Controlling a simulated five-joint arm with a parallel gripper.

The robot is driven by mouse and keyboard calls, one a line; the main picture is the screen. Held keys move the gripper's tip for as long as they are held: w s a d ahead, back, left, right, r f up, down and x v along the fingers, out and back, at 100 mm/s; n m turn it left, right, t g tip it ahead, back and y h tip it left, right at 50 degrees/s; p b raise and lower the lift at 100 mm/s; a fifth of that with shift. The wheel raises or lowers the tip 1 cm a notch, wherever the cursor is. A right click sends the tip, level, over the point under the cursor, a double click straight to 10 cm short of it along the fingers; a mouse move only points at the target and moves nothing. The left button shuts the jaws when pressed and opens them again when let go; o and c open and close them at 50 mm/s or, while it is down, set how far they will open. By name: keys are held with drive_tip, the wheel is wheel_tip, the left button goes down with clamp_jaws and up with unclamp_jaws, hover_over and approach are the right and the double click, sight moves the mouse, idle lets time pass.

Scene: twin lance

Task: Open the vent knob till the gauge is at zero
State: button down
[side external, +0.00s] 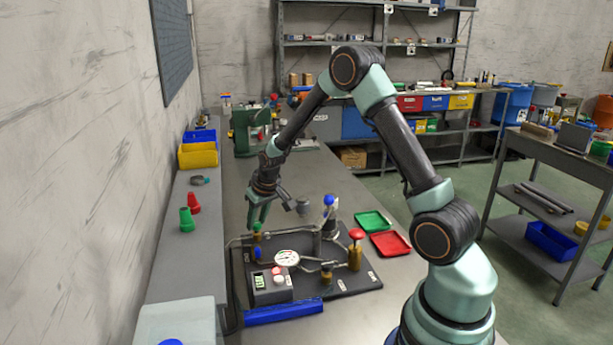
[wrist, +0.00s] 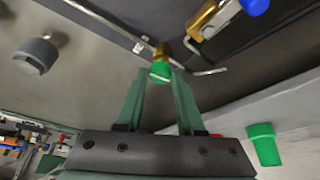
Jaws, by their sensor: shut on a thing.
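The plumbing board (side external: 350,279) lies on the bench with pipes and valves on it. A small green knob (side external: 257,227) on a brass stem stands at its back left; it also shows in the wrist view (wrist: 160,71). My gripper (side external: 258,218) points down over it, and its fingers (wrist: 160,82) are shut on the green knob, one on each side. The round white gauge (side external: 287,258) sits at the middle of the board; its needle is too small to read. I cannot read any label naming the vent knob.
A red-topped brass valve (side external: 356,241) and a blue-topped fitting (side external: 328,203) stand on the board. A box with a green display and buttons (side external: 271,285) is in front. Green (side external: 372,221) and red (side external: 390,244) trays lie to the right. Loose green (side external: 187,221) and red (side external: 193,204) pieces stand on the left ledge.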

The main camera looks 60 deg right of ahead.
drive_tip(key=shift+n, duration=0.6)
drive_tip(key=shift+d+f, duration=0.1)
drive_tip(key=c, duration=0.5)
unclamp_jaws()
drive_tip(key=shift+c, duration=0.2)
drive_tip(key=v, duration=1.2)
drive_tip(key=shift+s, duration=0.1)
